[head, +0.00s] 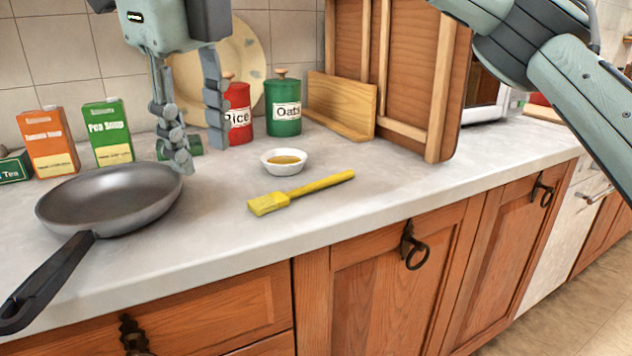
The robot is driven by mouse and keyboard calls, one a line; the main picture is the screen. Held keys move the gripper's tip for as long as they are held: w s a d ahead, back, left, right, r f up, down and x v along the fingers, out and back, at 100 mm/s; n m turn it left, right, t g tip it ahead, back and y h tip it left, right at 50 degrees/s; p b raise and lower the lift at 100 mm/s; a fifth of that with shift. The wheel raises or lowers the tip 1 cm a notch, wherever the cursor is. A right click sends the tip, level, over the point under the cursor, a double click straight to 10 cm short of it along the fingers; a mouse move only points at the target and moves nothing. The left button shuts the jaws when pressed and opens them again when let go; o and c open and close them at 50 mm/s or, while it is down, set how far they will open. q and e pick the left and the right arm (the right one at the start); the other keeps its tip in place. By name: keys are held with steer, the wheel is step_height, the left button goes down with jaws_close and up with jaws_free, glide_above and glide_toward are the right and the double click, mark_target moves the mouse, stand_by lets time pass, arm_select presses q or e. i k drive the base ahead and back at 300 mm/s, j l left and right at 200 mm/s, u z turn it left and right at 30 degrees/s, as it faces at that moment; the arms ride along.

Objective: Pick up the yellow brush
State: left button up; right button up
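The yellow brush (300,192) lies flat on the grey-white counter (400,178), near its front edge. Its bristle end points left toward the pan, and its handle points right and slightly back.
A small white bowl (272,167) with yellowish contents stands just behind the brush. A dark frying pan (110,200) is at left. Cartons, a red tin (238,105), a green tin (283,108) and wooden boards (415,80) line the back. Counter right of the brush is clear.

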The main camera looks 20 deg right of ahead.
mark_target(275, 199)
steer(key=i+l+u, duration=0.15)
steer(key=l, duration=0.55)
steer(key=l+u, duration=0.2)
steer(key=l, duration=0.55)
